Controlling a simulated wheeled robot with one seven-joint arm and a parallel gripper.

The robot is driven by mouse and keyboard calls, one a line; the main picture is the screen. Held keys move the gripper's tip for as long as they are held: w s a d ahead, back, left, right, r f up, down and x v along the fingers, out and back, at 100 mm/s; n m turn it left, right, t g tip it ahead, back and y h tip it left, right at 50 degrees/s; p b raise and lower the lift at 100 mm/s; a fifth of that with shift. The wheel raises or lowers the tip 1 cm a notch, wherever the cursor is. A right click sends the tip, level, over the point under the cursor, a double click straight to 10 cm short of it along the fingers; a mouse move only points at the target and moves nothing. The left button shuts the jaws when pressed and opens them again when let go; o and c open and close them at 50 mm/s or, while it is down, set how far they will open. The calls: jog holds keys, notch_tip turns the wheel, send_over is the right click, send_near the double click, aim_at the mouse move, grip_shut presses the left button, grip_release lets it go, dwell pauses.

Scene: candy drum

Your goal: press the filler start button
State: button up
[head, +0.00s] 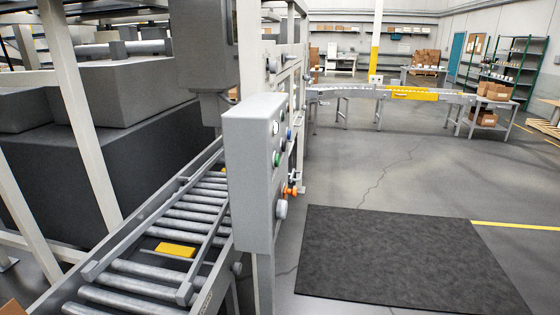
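A grey control box (250,165) stands on a post in the middle of the head view, beside the roller conveyor. Its right-hand face carries the controls and is seen at a steep angle. A green button (276,159) sits about halfway up that face, below a pale round button or dial (275,128). A blue button (288,134) and an orange knob-like part (291,190) show farther right. A grey round knob (281,209) is low on the face. No labels are readable, so I cannot tell which is the filler start button. My gripper is not in view.
The roller conveyor (195,218) runs along the left, with a yellow block (176,250) between its rails. A dark mat (405,258) lies on clear floor at the right. A distant conveyor (385,93) and a shelf with cartons (490,92) stand at the back.

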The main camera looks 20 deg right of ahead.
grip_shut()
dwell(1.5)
